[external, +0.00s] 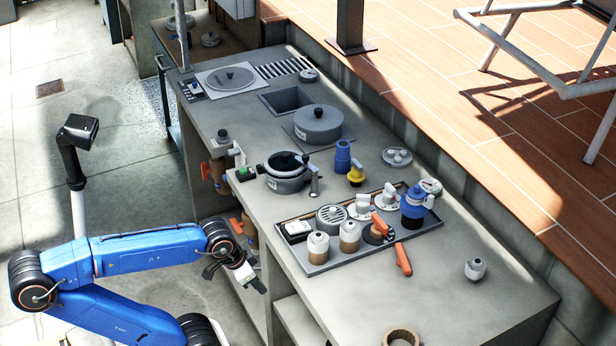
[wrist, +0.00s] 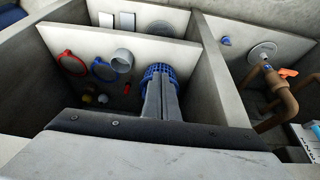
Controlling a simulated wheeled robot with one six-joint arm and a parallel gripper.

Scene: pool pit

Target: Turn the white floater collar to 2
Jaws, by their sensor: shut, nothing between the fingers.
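My gripper (external: 254,281) hangs at the left front side of the counter, below its top edge. In the wrist view its two dark fingers (wrist: 161,92) lie together with nothing between them. Two small pots with white tops (external: 318,246) and (external: 350,235) stand upright in the grey tray on the counter. A similar whitish pot (external: 476,268) stands alone to the right of the tray. I cannot tell which one is the white floater, and any collar numbers are too small to read. My gripper is apart from all of them.
The tray (external: 312,268) also holds white valves (external: 387,201), a blue-topped device (external: 415,203) and orange handles. The counter's front right is mostly clear.

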